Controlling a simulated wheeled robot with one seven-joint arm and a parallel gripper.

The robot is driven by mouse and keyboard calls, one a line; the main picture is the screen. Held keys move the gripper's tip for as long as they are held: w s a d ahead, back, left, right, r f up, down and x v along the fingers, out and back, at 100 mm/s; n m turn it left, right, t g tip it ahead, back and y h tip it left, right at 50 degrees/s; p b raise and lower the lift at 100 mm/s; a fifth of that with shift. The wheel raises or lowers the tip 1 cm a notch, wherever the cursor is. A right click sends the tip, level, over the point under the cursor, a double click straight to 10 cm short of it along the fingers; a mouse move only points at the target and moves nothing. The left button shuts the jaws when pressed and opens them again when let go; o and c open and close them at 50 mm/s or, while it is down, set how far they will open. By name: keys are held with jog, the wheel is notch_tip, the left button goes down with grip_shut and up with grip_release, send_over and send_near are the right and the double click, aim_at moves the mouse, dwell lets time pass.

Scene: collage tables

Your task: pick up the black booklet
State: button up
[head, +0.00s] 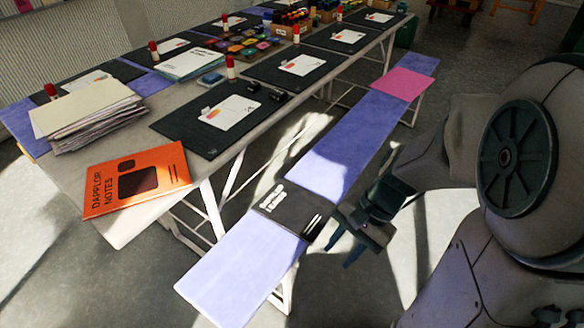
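The black booklet (288,205) lies flat on the purple-blue bench, with white lettering on its cover and small white marks near its right edge. My gripper (339,254) is just to the right of the booklet in the picture, by the bench's right edge. Its two dark fingers are spread apart with nothing between them. I cannot tell its exact height over the bench or whether it touches the booklet.
The bench (237,268) runs beside a long table (150,212) and also bears a pink item (403,84). The table holds an orange booklet (137,178), a paper stack (88,115), black mats (205,136) and glue sticks (231,68). Bare bench lies on both sides of the black booklet.

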jog(key=w+a+f+m+t+y+b, duration=0.1)
jog(key=w+f+m+t+y+b, duration=0.3)
jog(key=f+m, duration=0.45)
jog(key=w+f+m+t+y+b, duration=0.1)
jog(key=w+f+m+y+b, duration=0.25)
jog(key=f+m+y, duration=0.4)
jog(key=w+d+f+m+t+h+b, duration=0.4)
jog(key=f+m+t, duration=0.4)
jog(key=m, duration=0.4)
jog(key=w+d+f+m+t+h+b, duration=0.2)
jog(key=d+f+m+t+h+b, duration=0.3)
jog(key=f+m, duration=0.55)
jog(key=w+a+r+m+b, duration=0.1)
jog(key=w+a+b, duration=0.1)
jog(key=w, duration=0.4)
jog(key=w+a+r+m+b, duration=0.1)
jog(key=w+a+b, duration=0.1)
jog(key=w, duration=0.5)
jog(key=shift+a+t, duration=0.25)
jog(key=shift+t, duration=0.05)
grip_shut()
